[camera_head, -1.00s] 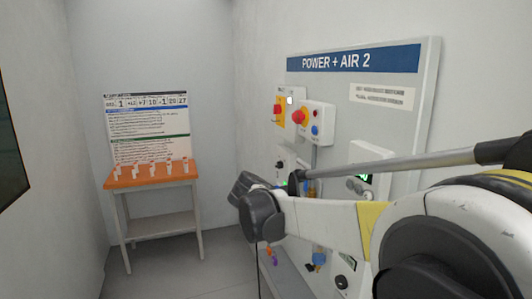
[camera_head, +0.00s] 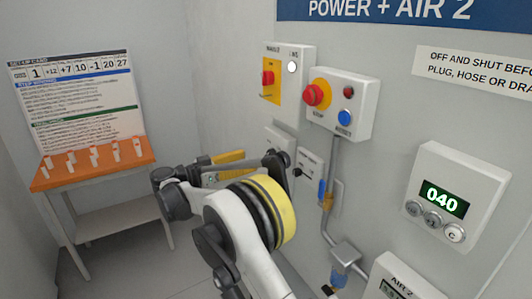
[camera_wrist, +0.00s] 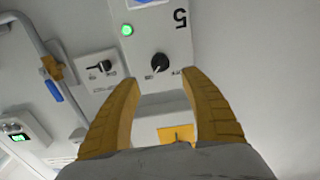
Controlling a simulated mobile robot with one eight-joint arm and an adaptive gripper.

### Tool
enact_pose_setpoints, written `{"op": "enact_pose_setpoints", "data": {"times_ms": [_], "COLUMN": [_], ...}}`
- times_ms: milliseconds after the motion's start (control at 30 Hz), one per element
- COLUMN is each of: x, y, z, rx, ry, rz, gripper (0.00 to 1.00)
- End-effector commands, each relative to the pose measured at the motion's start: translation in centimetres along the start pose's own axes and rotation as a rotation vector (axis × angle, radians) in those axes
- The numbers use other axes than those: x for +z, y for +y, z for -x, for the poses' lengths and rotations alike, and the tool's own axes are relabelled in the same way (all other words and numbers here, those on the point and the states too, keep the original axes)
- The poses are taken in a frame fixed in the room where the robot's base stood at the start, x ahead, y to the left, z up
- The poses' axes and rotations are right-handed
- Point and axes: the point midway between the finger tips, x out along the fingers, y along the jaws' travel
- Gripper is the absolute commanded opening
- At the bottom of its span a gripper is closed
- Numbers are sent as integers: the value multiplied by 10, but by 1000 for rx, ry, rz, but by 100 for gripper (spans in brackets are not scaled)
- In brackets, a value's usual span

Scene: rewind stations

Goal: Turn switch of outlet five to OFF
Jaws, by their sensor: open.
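The outlet five box (camera_wrist: 150,40) shows upside down in the wrist view, marked with a large 5. Its black rotary switch (camera_wrist: 160,63) sits between an ON label and an OFF label, and its pointer appears turned toward ON. A green lamp (camera_wrist: 127,30) on the box is lit. My gripper (camera_wrist: 162,77) is open and empty, its yellow fingers spread to either side below the switch in the picture; no contact shows. In the head view my gripper (camera_head: 236,161) is beside the panel, and my arm partly hides the outlet boxes.
A box with a black lever (camera_wrist: 103,68) is beside outlet five. A blue-handled air valve (camera_wrist: 54,90) and pipe are further left. In the head view, a red-yellow main switch (camera_head: 268,79) and stop button box (camera_head: 341,104) are above. An orange table (camera_head: 96,166) stands left.

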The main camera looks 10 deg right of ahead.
Motion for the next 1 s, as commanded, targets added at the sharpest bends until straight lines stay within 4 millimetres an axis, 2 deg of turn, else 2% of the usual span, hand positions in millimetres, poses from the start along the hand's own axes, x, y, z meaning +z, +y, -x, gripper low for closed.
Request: {"op": "enact_pose_setpoints", "data": {"times_ms": [200, 400, 533, 800, 867, 900, 967, 1000], "x": [3, 2, 1, 0, 0, 0, 0, 0], "y": [1, 0, 0, 0, 0, 0, 0, 0], "z": [-46, -74, -82, -83, -83, -83, -83, -83], "rx": [2, 1, 0, -1, -1, -1, -1, -1], "ry": [-1, -2, -2, -2, -2, -2, -2, -2], "rz": [2, 2, 2, 2, 2, 2, 2, 2], "gripper": [53, 53, 53, 53, 37, 24, 6, 0]}}
